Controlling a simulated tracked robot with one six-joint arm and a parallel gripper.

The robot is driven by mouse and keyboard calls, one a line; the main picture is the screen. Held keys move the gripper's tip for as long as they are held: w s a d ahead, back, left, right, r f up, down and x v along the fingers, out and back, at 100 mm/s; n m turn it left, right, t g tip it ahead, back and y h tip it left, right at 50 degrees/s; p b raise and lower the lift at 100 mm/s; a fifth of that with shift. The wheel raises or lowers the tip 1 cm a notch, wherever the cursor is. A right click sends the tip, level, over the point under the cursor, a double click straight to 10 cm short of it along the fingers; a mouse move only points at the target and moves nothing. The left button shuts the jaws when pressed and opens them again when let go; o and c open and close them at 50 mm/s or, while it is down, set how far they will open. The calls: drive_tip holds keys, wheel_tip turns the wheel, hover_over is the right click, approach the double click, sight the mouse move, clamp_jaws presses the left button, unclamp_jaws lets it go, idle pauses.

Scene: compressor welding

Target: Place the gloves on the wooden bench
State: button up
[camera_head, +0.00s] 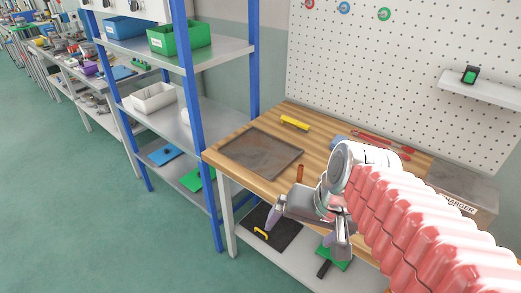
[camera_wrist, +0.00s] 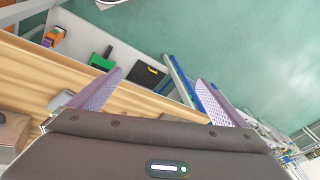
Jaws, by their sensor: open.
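The wooden bench (camera_head: 315,153) stands in the middle right of the head view, with a light wood top and grey legs. Its top edge also shows in the wrist view (camera_wrist: 30,70). My gripper (camera_head: 308,234) is open and empty in front of the bench's front edge, its fingers pointing down. Its two fingers also show apart in the wrist view (camera_wrist: 159,78), with nothing between them. I cannot make out any gloves for certain in either view. My arm hides part of the bench's right side.
On the bench lie a dark metal plate (camera_head: 262,153), a yellow tool (camera_head: 295,123) and red-handled tools (camera_head: 372,136). A charger box (camera_head: 468,185) is at right. A black mat (camera_head: 287,237) lies on the lower shelf. Blue-posted shelving (camera_head: 196,115) stands left; the green floor (camera_head: 70,200) is clear.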

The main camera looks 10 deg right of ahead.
drive_tip(key=r+n, duration=0.1)
drive_tip(key=s+a+r+n+t+h, duration=0.1)
drive_tip(key=n, duration=0.1)
drive_tip(key=r+n, duration=0.1)
drive_tip(key=shift+s+a+r+n+t, duration=0.2)
drive_tip(key=shift+a+n+t, duration=0.15)
drive_tip(key=shift+n+t, duration=0.05)
drive_tip(key=shift+c, duration=0.2)
